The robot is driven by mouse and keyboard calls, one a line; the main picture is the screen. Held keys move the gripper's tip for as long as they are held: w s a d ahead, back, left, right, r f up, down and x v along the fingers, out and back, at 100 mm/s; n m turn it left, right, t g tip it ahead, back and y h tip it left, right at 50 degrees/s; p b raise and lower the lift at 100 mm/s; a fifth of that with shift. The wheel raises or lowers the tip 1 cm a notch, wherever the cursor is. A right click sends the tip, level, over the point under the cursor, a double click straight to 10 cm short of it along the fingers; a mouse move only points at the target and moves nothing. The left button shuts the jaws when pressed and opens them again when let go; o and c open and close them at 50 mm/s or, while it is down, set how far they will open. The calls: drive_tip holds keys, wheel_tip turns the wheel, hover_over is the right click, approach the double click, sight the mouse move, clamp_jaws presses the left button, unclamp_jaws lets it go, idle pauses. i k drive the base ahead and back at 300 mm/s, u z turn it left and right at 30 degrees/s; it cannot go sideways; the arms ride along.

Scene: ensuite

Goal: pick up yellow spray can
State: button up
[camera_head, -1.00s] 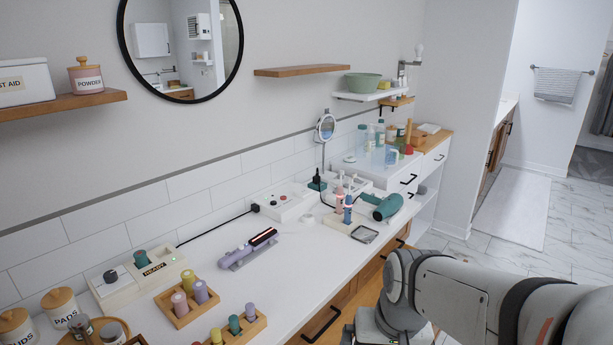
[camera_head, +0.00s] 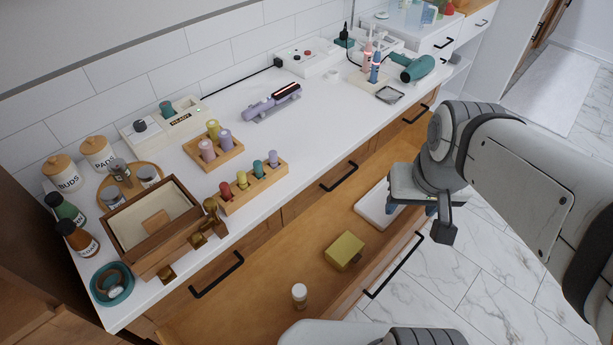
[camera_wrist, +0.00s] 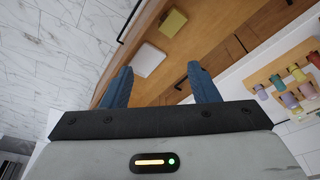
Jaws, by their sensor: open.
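I cannot make out a yellow spray can for certain in either current view. Small yellow cylinders stand in wooden racks on the counter: one yellow cylinder (camera_head: 213,129) in the rear rack and another yellow cylinder (camera_head: 242,180) in the front rack. My gripper (camera_head: 410,208) is at the right in the head view, over the front edge of the open drawer (camera_head: 275,290). In the wrist view my gripper (camera_wrist: 160,82) shows two blue fingers spread apart with nothing between them. The drawer is beyond the fingers there.
The drawer holds a yellow-olive box (camera_head: 344,250), a white box (camera_head: 378,205) and a small capped jar (camera_head: 299,295). A wooden box (camera_head: 150,225), jars and bottles crowd the counter's left end. A teal hair dryer (camera_head: 418,68) lies at the back right. Mid-counter has clear room.

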sight(299, 290)
drive_tip(key=u, duration=1.85)
drive_tip(key=k, duration=1.2)
drive_tip(key=z, duration=0.7)
drive_tip(key=i, duration=1)
drive_tip(key=z, duration=0.05)
